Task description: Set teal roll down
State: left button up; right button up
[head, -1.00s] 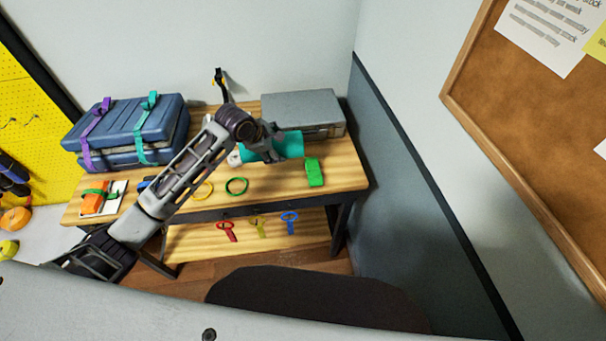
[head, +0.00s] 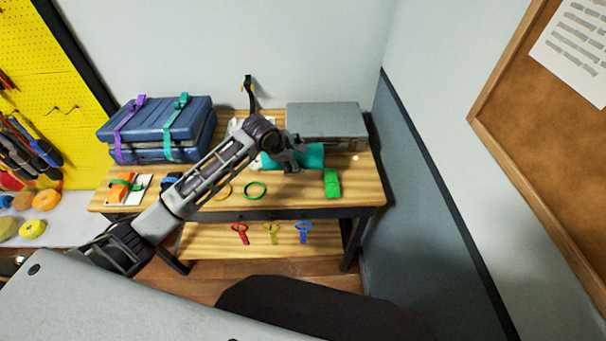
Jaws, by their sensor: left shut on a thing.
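The teal roll (head: 312,156) lies sideways at the right part of the wooden workbench (head: 300,199), in front of the grey case. My left gripper (head: 290,160) is shut on the teal roll near its left-middle part and covers some of it. I cannot tell whether the roll touches the bench top or is held just above it. My right gripper does not show.
The grey case (head: 327,119) stands behind the roll. A green block (head: 332,183) and a green ring (head: 255,190) lie in front. Blue strapped cases (head: 160,130) stand at left. Red, yellow and blue strap pieces hang at the bench's front. A wall closes the right side.

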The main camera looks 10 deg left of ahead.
pick_arm(q)
jog(key=shift+f, duration=2.2)
jog(key=shift+f+p, duration=0.35)
jog(key=shift+f, duration=1.55)
jog(key=o, duration=1.1)
jog(key=shift+f, duration=0.1)
jog(key=shift+v, duration=6.1)
